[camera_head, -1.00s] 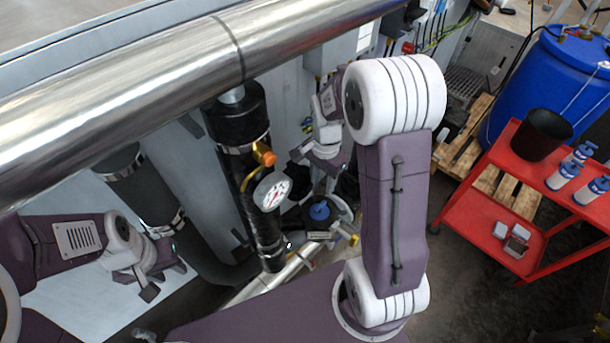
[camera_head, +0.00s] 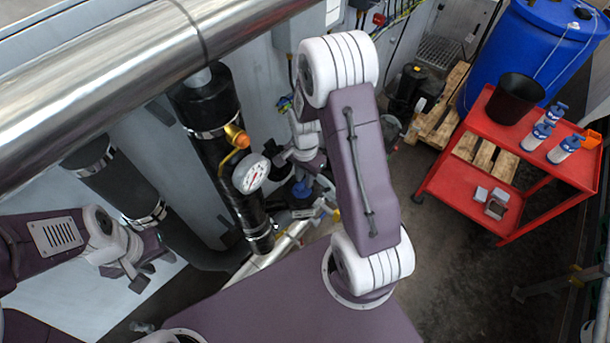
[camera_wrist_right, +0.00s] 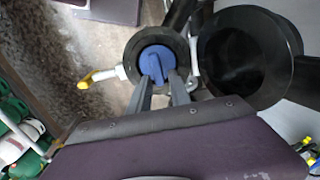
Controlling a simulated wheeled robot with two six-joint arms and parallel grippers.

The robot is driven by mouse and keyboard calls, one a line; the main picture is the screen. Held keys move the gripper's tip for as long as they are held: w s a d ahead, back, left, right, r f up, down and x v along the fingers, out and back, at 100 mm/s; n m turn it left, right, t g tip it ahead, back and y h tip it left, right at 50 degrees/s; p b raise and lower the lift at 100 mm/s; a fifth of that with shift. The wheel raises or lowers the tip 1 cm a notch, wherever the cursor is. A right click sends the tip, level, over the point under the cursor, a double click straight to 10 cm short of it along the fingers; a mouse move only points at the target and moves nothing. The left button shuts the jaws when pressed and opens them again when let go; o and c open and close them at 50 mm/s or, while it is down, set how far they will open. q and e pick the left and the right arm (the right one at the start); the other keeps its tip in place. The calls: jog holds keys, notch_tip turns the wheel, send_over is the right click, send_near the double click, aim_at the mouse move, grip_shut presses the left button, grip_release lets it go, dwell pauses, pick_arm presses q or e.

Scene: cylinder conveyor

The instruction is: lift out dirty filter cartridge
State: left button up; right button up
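The filter cartridge shows as a blue round cap with a raised ridge (camera_wrist_right: 156,60), seated in a black round housing in the right wrist view. In the head view the blue cap (camera_head: 302,190) is partly hidden below my right gripper (camera_head: 303,163). In the right wrist view my right gripper (camera_wrist_right: 161,82) has its two fingers apart, with the tips over the cap's near side and either side of the ridge. Whether they touch it I cannot tell. My left gripper (camera_head: 126,276) is open and empty at the lower left, away from the cap.
An open black cylinder (camera_wrist_right: 240,62) stands right beside the housing. A black pipe with a pressure gauge (camera_head: 251,174) is left of the cap. A red cart (camera_head: 470,150) at the right carries a black bucket (camera_head: 515,97) and several bottles. A blue barrel (camera_head: 540,45) stands behind it.

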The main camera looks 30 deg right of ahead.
grip_shut()
jog(key=shift+d, duration=0.1)
jog(key=shift+r, duration=0.15)
dwell(1.2)
